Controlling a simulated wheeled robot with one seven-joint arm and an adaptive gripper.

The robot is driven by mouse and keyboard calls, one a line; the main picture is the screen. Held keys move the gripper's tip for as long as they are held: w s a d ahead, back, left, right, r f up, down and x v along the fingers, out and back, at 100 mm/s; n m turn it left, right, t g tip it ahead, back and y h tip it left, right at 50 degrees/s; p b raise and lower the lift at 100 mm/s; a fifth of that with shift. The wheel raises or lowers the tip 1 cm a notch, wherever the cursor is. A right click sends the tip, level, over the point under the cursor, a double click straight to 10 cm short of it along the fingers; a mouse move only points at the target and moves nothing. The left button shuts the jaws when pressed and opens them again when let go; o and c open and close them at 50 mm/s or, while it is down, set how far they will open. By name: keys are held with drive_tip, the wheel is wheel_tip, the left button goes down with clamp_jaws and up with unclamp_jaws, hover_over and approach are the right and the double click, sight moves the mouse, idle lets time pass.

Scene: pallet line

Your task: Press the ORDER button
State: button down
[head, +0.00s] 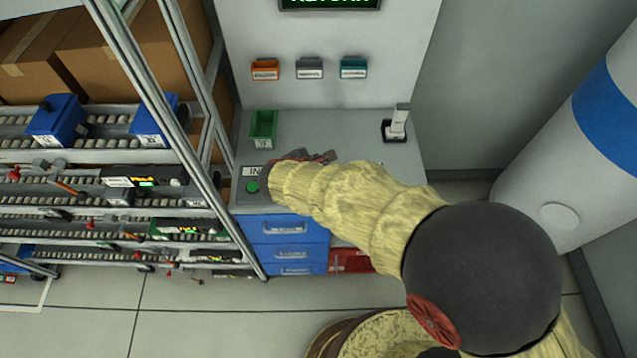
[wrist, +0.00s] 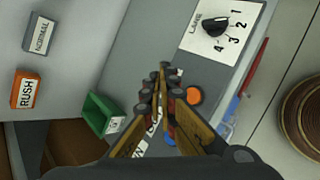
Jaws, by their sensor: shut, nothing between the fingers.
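My gripper (wrist: 165,72) is shut and empty, its fingertips together over the grey desk panel in the wrist view. In the head view my arm covers most of it. A round green button (head: 252,186) sits on the desk's left part, left of my arm, below a partly covered white label (head: 253,171) starting "IN". In the wrist view an orange round button (wrist: 194,96) lies just right of the fingers. No ORDER lettering is readable, so I cannot tell which button bears that name. Whether the fingertips touch the panel is unclear.
A metal rack (head: 180,100) borders the left. Small wall bins (head: 310,68) hang behind.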

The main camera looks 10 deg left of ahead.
wheel_tip(320, 180, down, 8)
drive_tip(key=b, duration=0.5)
drive_tip(key=shift+f+b, duration=0.4)
drive_tip(key=shift+b, duration=0.1)
drive_tip(key=shift+f, duration=0.1)
idle(1.2)
drive_tip(key=shift+f+b, duration=0.35)
drive_tip(key=shift+b, duration=0.2)
drive_tip(key=shift+f+b, duration=0.45)
drive_tip(key=shift+b, duration=0.05)
idle(0.5)
drive_tip(key=shift+r, duration=0.1)
drive_tip(key=shift+r+p, duration=0.5)
drive_tip(key=shift+r, duration=0.35)
